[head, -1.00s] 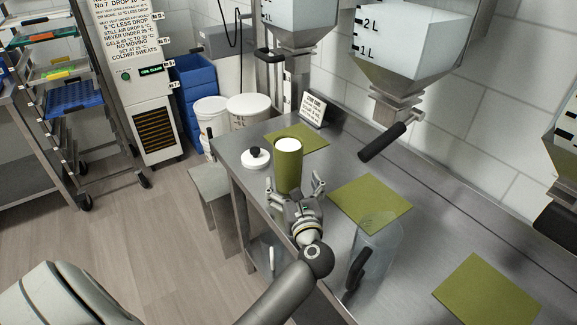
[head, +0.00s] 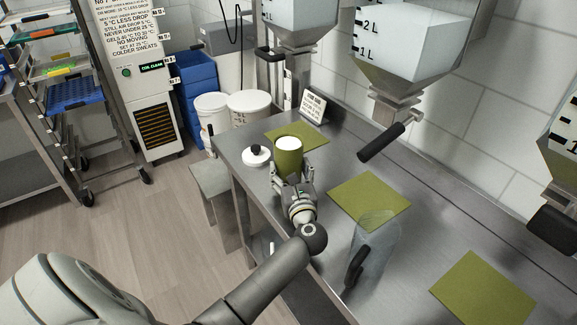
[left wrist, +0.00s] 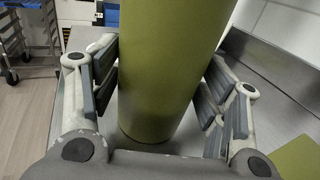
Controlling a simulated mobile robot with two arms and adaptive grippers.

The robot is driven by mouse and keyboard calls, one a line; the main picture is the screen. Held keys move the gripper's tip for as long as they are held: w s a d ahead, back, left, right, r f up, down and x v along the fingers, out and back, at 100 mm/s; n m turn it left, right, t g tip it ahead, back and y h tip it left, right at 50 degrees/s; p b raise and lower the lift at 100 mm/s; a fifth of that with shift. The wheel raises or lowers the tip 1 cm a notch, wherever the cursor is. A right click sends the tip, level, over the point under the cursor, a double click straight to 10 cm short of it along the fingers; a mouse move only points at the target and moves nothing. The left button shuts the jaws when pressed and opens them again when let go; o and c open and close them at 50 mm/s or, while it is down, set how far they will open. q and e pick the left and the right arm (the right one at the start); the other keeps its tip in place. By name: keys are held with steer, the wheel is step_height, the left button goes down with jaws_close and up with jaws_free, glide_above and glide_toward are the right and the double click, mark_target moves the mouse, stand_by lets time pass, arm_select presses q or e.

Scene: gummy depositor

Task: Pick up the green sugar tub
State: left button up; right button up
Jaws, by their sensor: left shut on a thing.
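The green sugar tub (head: 288,157) stands upright on the steel bench, its open top showing white contents. My left gripper (head: 290,178) is at the near side of the tub, shut on it. In the left wrist view the tub (left wrist: 165,70) fills the middle, with my gripper's padded fingers (left wrist: 158,95) on either side of it. The tub's lower part is partly hidden by my gripper in the head view. My right gripper is not in view.
A white lid with a black knob (head: 256,155) lies left of the tub. A clear jug (head: 372,250) with a black handle stands nearer me. Green mats (head: 369,199) lie on the bench (head: 420,240). Hoppers (head: 410,50) with a black handle (head: 382,142) hang above.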

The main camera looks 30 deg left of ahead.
mark_target(292, 164)
arm_select(q)
steer(key=shift+r, duration=0.1)
steer(key=c, duration=0.5)
steer(key=shift+r, duration=0.15)
steer(key=shift+r+p, duration=0.5)
steer(key=shift+p, duration=0.1)
step_height(292, 164, up, 2)
steer(key=shift+r+p, duration=0.2)
steer(key=shift+p, duration=0.65)
steer(key=s+d+r+p, duration=0.1)
steer(key=r+p, duration=0.1)
steer(key=s+d+r+p, duration=0.1)
steer(key=r, duration=0.1)
steer(key=s+r+p, duration=0.2)
steer(key=shift+d+p, duration=0.3)
steer(key=shift+d, duration=0.1)
steer(key=s+d+r+p, duration=0.1)
steer(key=s+d+r, duration=0.2)
steer(key=s+d, duration=0.2)
steer(key=shift+s+r+p, duration=0.15)
steer(key=shift+s+p, duration=0.2)
steer(key=shift+s, duration=0.85)
steer(key=shift+d, duration=0.1)
